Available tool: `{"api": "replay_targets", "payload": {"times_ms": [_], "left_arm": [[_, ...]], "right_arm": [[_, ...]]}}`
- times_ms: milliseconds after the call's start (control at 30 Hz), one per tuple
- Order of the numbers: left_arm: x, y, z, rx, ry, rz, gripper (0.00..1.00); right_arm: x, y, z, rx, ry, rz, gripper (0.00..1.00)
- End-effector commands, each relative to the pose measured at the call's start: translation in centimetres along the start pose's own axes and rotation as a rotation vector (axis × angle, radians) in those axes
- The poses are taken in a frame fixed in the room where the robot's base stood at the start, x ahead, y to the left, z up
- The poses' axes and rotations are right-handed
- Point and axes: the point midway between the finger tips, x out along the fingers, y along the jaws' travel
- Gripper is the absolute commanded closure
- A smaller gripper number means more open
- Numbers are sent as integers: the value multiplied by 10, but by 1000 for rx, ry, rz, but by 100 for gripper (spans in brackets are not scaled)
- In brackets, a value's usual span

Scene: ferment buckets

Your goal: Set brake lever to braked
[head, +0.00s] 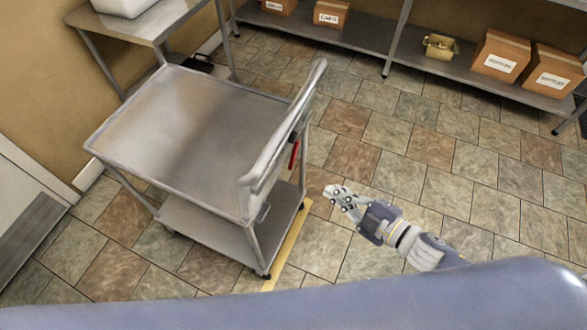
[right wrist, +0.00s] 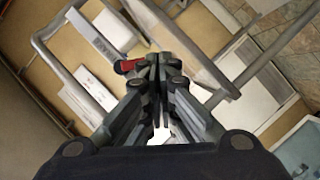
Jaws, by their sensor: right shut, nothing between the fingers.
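A grey metal two-tier cart (head: 175,125) stands on the tiled floor, with a raised push handle (head: 285,125) on its right side. The red brake lever (head: 294,154) is on that side, just under the handle. My right gripper (head: 334,193) is shut and empty, to the right of and nearer than the lever in the head view. In the right wrist view the red lever (right wrist: 128,66) shows just left of the shut fingertips (right wrist: 158,62); I cannot tell whether they touch. My left gripper is not in view.
A metal table (head: 130,25) stands behind the cart at upper left. A low shelf (head: 370,45) with cardboard boxes (head: 500,55) and a brass-coloured container (head: 440,46) runs along the back. A yellow floor strip (head: 290,243) lies by the cart. The floor at right is clear.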

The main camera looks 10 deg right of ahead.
Motion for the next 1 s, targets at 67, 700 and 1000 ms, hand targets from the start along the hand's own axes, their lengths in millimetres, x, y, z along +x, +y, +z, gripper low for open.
{"api": "replay_targets", "payload": {"times_ms": [67, 700, 1000], "left_arm": [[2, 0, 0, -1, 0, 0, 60], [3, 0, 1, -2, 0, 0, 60], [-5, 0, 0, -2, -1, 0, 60]], "right_arm": [[-3, 6, -30, -46, 73, -6, 100], [-10, 16, -79, -115, 188, -11, 100], [14, 18, -84, -115, 188, -9, 100]]}}
